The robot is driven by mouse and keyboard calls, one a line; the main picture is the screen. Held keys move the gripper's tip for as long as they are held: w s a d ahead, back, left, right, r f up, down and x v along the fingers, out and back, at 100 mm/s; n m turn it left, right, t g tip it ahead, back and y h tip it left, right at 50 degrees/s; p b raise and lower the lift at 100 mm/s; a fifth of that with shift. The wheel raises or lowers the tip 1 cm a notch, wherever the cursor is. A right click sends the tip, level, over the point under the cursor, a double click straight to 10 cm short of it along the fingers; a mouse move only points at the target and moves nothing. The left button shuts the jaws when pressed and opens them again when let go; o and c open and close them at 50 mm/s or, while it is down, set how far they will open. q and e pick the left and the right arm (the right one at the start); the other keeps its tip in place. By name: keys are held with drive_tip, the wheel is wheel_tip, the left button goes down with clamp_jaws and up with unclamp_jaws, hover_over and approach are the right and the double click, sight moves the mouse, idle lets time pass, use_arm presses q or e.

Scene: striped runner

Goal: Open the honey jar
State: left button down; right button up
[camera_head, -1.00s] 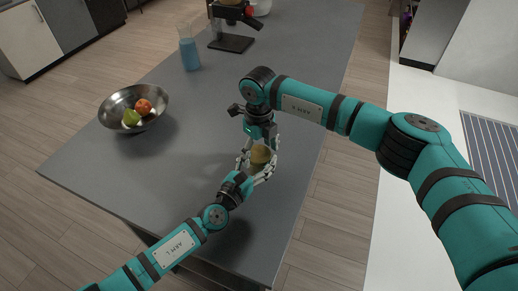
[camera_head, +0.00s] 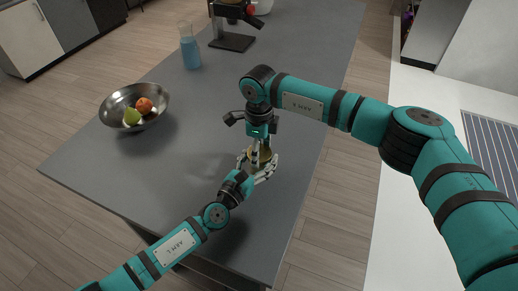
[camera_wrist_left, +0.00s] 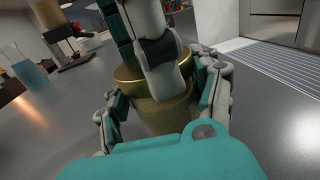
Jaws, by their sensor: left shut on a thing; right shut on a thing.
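In the head view only a small part of the jar (camera_head: 265,154) shows between the fingers. My left gripper (camera_head: 257,172) is shut around the jar body from the near side; its fingers flank the jar in the left wrist view. My right gripper (camera_head: 257,151) comes from above and is shut on the lid. Its fingers hide part of the lid and the jar front in the left wrist view.
A metal bowl (camera_head: 112,106) with fruit sits at the left of the grey counter (camera_head: 190,165). A bottle of blue liquid (camera_head: 190,52) and a black coffee machine (camera_head: 232,40) stand farther back. The counter around the jar is clear, with its right edge close by.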

drive_tip(key=shift+w+d, duration=0.2)
drive_tip(key=shift+d, duration=0.1)
drive_tip(key=o, duration=1)
drive_tip(key=shift+o, duration=1.4)
drive_tip(key=shift+a, duration=0.1)
drive_tip(key=shift+s, duration=0.1)
drive_tip(key=shift+a, duration=0.1)
